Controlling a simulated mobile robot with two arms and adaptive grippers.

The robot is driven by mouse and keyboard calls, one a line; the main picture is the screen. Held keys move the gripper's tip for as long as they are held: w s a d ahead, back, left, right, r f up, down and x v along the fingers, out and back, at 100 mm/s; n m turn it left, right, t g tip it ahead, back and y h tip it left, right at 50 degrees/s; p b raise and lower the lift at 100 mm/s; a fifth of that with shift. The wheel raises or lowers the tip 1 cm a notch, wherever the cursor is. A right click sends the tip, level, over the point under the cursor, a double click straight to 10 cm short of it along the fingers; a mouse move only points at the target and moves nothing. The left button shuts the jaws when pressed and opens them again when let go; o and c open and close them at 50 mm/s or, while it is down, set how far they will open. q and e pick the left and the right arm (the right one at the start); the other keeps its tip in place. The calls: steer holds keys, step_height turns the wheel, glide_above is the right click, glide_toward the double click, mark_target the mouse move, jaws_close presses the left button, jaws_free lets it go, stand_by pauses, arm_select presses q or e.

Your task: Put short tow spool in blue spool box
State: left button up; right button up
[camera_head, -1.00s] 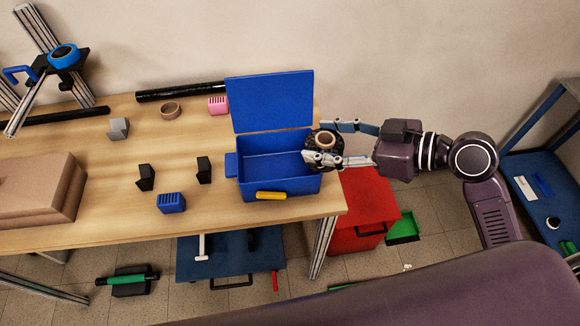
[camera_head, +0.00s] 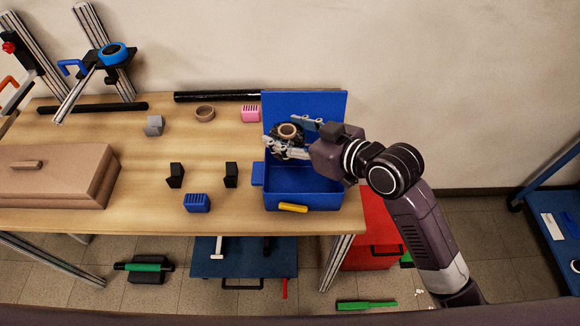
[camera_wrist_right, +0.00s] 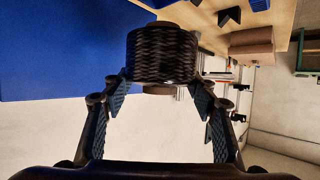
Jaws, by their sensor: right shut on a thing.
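The short tow spool is a black woven roll on a brown core (camera_head: 288,132). It also shows between the fingers in the right wrist view (camera_wrist_right: 162,55). My right gripper (camera_head: 290,136) is shut on it and holds it above the rear part of the blue spool box, in front of the raised lid. My left gripper is not in view.
A pink block (camera_head: 250,113), a brown ring (camera_head: 205,113) and a long black tube (camera_head: 215,96) lie behind. A blue block (camera_head: 197,203), two black blocks and a grey block (camera_head: 154,126) lie left of the box. A brown case (camera_head: 60,185) covers the table's left.

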step_height(320, 180, down, 12)
steer(key=shift+f+p, duration=0.15)
steer(key=shift+p, duration=0.15)
steer(key=shift+f+b, duration=0.55)
steer(key=shift+f, duration=0.1)
steer(key=o, duration=1)
steer(key=shift+o, duration=0.2)
steer(key=shift+r, duration=0.1)
